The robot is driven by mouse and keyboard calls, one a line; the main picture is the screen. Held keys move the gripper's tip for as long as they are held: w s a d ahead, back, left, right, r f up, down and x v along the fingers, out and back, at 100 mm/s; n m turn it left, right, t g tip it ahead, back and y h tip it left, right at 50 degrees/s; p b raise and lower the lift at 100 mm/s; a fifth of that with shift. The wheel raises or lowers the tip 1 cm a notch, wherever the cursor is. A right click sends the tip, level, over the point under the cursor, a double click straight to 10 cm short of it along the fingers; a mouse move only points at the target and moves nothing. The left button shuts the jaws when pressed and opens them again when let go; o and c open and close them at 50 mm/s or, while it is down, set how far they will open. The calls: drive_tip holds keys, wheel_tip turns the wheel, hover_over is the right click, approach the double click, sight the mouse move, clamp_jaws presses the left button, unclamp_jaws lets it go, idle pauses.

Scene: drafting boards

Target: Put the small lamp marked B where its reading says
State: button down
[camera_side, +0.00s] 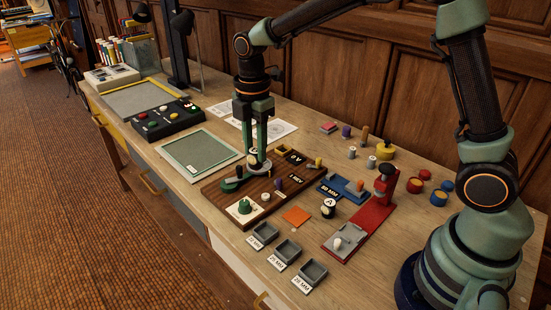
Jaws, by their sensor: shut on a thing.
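My gripper (257,152) points straight down over the brown wooden board (222,192). It is shut on a small dark round piece with a pale top (257,165), which looks like the lamp marked A; its own mark cannot be read. The piece is at or just above the board's surface; I cannot tell if it touches. The lamp marked A (328,208) stands upright on the table right of the board. The board carries a white plate with a green dial (244,206), several coloured pegs and small labels, one reading like "AIM 1".
A blue tray (342,188), an orange square (296,216) and a red stand (368,222) are right of the board. Loose pegs and pots stand behind. A green-framed panel (200,152) lies left.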

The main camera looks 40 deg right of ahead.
drive_tip(key=shift+s+a+f+n, duration=0.35)
drive_tip(key=shift+s+a+f, duration=0.4)
drive_tip(key=shift+s+f, duration=1.35)
drive_tip(key=shift+s+a+f+n, duration=0.4)
drive_tip(key=shift+s+a+f, duration=0.7)
drive_tip(key=shift+s, duration=1.75)
drive_tip(key=shift+s+a+f+n, duration=0.35)
drive_tip(key=shift+s+a+f, duration=0.1)
drive_tip(key=shift+s+f, duration=1.8)
drive_tip(key=shift+s+f, duration=0.2)
drive_tip(key=shift+f, duration=0.6)
drive_tip(key=shift+c, duration=0.7)
unclamp_jaws()
wheel_tip(320, 180, up, 7)
